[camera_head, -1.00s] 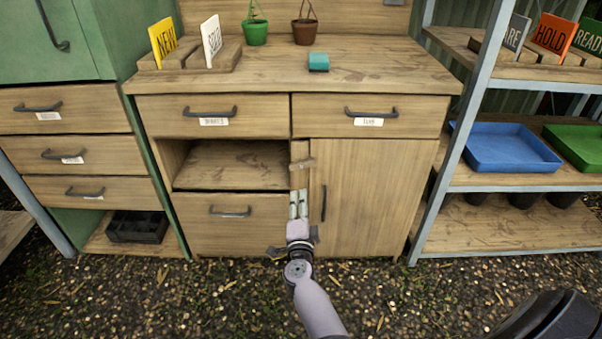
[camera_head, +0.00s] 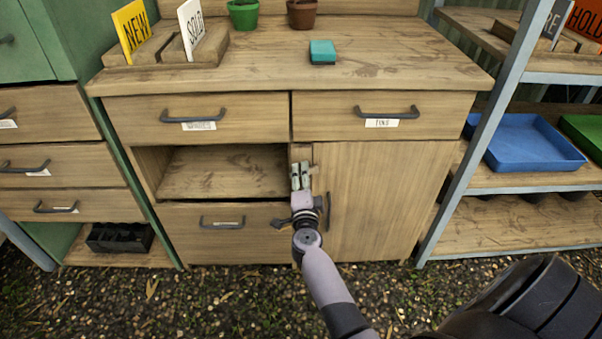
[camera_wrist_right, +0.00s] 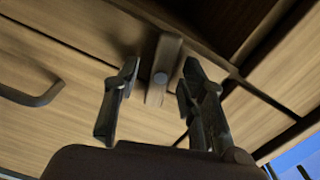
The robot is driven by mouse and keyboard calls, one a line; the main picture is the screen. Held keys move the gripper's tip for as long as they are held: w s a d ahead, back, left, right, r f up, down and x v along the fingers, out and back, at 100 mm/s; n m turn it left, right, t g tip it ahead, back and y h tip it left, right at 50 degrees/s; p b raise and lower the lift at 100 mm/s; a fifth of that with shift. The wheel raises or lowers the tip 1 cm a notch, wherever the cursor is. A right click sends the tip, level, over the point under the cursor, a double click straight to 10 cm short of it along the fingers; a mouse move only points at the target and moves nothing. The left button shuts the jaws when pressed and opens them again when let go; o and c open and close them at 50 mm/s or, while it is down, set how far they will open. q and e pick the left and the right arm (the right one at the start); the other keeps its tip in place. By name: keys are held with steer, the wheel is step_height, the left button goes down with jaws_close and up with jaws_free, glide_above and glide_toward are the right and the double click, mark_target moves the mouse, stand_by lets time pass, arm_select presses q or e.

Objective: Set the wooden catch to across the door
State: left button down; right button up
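The wooden catch (camera_wrist_right: 166,52) is a short bar with a round pivot, seen in the right wrist view between my fingers. In the head view it is mostly hidden behind my fingertips; a moment ago it lay roughly level there. The cabinet door (camera_head: 375,205) looks shut, with a dark upright handle (camera_head: 328,211) near its left edge. My right gripper (camera_head: 301,176) is at the post left of the door's top corner. In the wrist view its two fingers (camera_wrist_right: 153,92) are apart, one on each side of the catch. I cannot tell whether they touch it. My left gripper is not in view.
An open compartment (camera_head: 225,172) lies left of the post, with a drawer (camera_head: 255,240) below it. Two handled drawers run above. A teal block (camera_head: 322,52) sits on the worktop (camera_head: 400,65). A shelf rack with a blue tray (camera_head: 525,145) stands at right.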

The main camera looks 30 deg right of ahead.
steer(key=shift+c, duration=0.4)
jaws_close()
